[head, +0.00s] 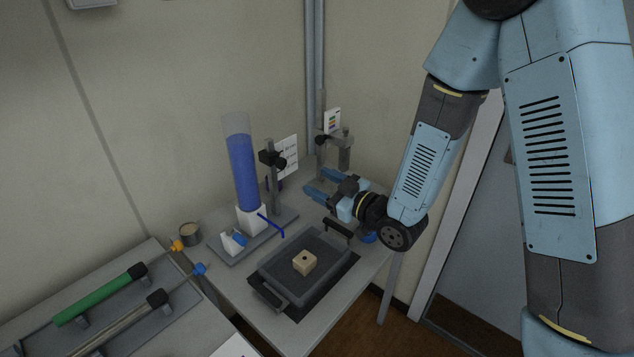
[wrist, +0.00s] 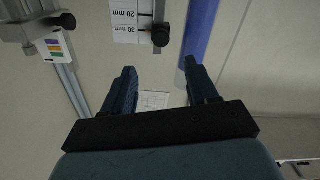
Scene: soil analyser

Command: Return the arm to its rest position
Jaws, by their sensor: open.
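My gripper (head: 316,194) is at the end of my blue arm, which comes in from the right in the head view. It hangs above the back right part of the table, pointing left. In the wrist view my gripper (wrist: 160,82) shows two blue fingers spread apart with nothing between them. The blue-filled cylinder (head: 243,172) stands to the left of the fingers in the head view, apart from them. In the wrist view part of the blue cylinder (wrist: 203,28) shows beyond the fingertips.
A black tray (head: 330,278) with a tan block (head: 304,262) lies in front of my gripper. A clamp stand (head: 273,180) is by the cylinder; another stand (head: 321,150) is behind my gripper. Green-handled tool (head: 100,295) and small cup (head: 190,235) are at left.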

